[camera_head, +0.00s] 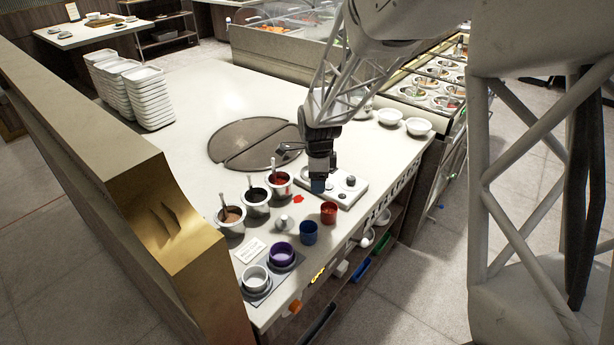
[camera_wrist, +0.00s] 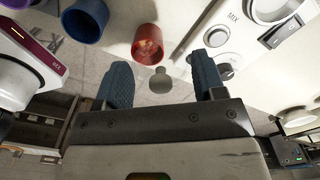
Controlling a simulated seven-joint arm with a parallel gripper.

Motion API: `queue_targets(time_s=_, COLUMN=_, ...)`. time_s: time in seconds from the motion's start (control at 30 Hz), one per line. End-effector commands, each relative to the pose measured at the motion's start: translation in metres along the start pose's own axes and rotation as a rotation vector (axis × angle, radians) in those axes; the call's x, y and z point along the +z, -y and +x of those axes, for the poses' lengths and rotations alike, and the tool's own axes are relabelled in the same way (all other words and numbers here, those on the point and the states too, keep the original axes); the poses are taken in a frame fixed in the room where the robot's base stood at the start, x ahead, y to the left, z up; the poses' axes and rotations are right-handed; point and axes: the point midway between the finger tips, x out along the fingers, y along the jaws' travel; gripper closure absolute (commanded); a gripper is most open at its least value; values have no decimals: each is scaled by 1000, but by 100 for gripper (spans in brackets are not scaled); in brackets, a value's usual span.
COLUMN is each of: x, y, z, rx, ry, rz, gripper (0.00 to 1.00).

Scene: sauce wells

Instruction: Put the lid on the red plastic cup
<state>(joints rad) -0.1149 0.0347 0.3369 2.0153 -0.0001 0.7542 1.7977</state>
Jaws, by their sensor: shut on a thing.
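The red plastic cup (camera_head: 328,212) stands open on the counter, right of a blue cup (camera_head: 308,232). It also shows in the wrist view (camera_wrist: 148,42), ahead of my fingers. My gripper (camera_head: 318,187) points down and, in the head view, covers part of the white board behind the red cup. In the wrist view my gripper (camera_wrist: 163,82) is shut on the lid, a small grey rounded piece with a knob (camera_wrist: 160,82). Its contact with the fingers is not clear, and the head view hides it. A similar pale knobbed piece (camera_head: 284,222) lies left of the red cup.
Several sauce pots with ladles (camera_head: 256,202) stand left of my gripper. The white board (camera_head: 347,201) with knobs lies right of the red cup. White bowls (camera_head: 418,127) stand at the far right.

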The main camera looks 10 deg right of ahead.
Motion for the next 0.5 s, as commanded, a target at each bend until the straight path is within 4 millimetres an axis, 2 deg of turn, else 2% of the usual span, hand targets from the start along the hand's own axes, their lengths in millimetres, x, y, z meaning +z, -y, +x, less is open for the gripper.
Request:
queue_targets(time_s=0.2, x=-24, y=-20, z=-7, rx=0, ry=0, rz=0, gripper=58)
queue_targets(time_s=0.5, x=-30, y=-26, z=-9, rx=0, ry=0, rz=-2, gripper=58)
